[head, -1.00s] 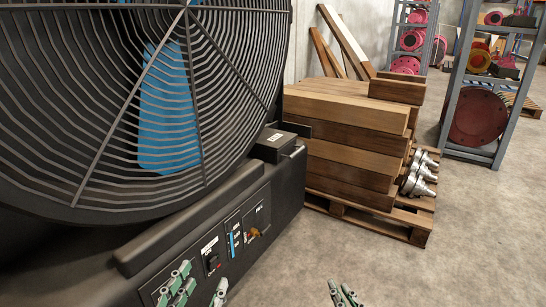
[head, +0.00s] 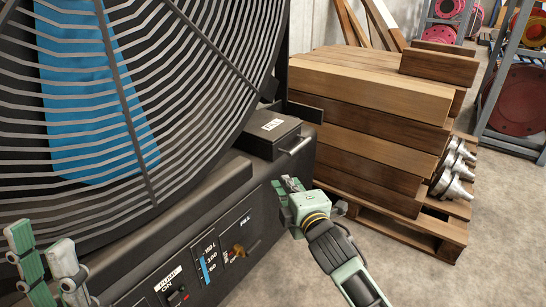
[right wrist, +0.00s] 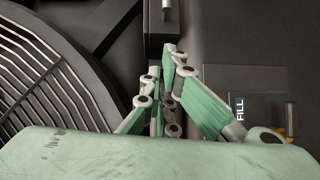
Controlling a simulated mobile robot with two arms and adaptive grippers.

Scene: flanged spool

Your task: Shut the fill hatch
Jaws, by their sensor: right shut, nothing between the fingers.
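The fill hatch is a black box with a flat lid (head: 270,127), a white label on top and a bar handle (head: 297,144) at its front right. The lid looks level; whether it is fully shut I cannot tell. My right gripper (head: 285,186) is shut and empty, below and in front of the box, by the machine's upper front edge. In the right wrist view its fingertips (right wrist: 173,50) meet just below the dark box (right wrist: 158,32). My left gripper (head: 42,238) is open and empty at the lower left, in front of the fan.
The large fan grille (head: 140,110) fills the left. A control panel (head: 215,262) with a gauge and a brass valve (head: 238,250) is on the machine's front. Stacked timber (head: 370,105) on a pallet stands close on the right. Floor is clear in front of the pallet.

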